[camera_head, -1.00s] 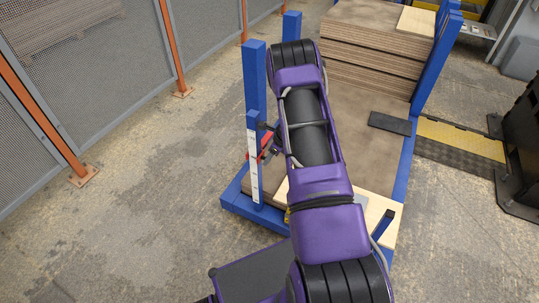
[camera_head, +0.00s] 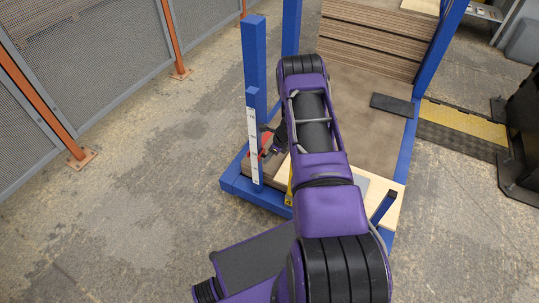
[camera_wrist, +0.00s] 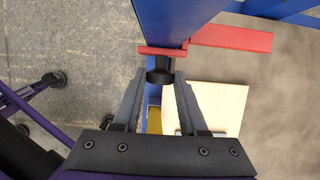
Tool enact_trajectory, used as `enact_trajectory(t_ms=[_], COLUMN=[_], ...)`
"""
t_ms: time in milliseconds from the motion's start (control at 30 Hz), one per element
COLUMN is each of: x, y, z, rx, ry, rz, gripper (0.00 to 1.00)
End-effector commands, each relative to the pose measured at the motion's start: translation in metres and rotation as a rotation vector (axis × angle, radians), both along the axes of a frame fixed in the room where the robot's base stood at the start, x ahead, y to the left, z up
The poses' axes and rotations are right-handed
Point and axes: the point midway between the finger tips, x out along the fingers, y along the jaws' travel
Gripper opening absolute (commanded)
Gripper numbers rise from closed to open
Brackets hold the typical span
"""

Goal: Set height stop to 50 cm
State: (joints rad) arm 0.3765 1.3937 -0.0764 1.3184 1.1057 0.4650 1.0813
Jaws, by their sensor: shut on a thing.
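The height stop is a red bracket (camera_wrist: 228,38) on a blue post; it also shows as a small red piece in the head view (camera_head: 265,142). A black knob (camera_wrist: 160,64) sticks out from its clamp plate. My gripper (camera_wrist: 160,84) has a finger on each side of the knob and is shut on it. In the head view my gripper (camera_head: 272,143) is at the post, partly hidden by my arm. A white scale (camera_head: 254,150) runs up the post; the stop is around its middle height. Its numbers are too small to read.
A blue-framed stand holds a stack of brown boards (camera_head: 370,45) at the back. A pale board (camera_wrist: 215,105) lies below the gripper. A dark plate (camera_head: 391,104) lies on the brown surface. Mesh fence (camera_head: 85,50) stands at left; open floor lies between.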

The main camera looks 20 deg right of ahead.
Motion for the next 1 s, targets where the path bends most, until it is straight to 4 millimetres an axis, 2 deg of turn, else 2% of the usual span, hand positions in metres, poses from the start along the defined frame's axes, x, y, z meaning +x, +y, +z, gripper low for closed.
enact_trajectory(t_ms=[33, 167, 200, 567, 767, 1000], x=[0.000, 0.000, 0.000, -0.001, -0.011, -0.030], y=[0.000, 0.000, 0.000, -0.002, -0.010, -0.024], z=[0.000, 0.000, 0.000, 0.006, 0.040, 0.095], rx=[-0.001, -0.001, -0.001, 0.000, -0.001, -0.001], ry=[0.001, 0.001, 0.001, 0.000, -0.002, -0.002], rz=[0.000, 0.000, 0.000, -0.001, -0.002, -0.002], gripper=[0.45, 0.69, 0.70, 0.70, 0.70, 0.70])
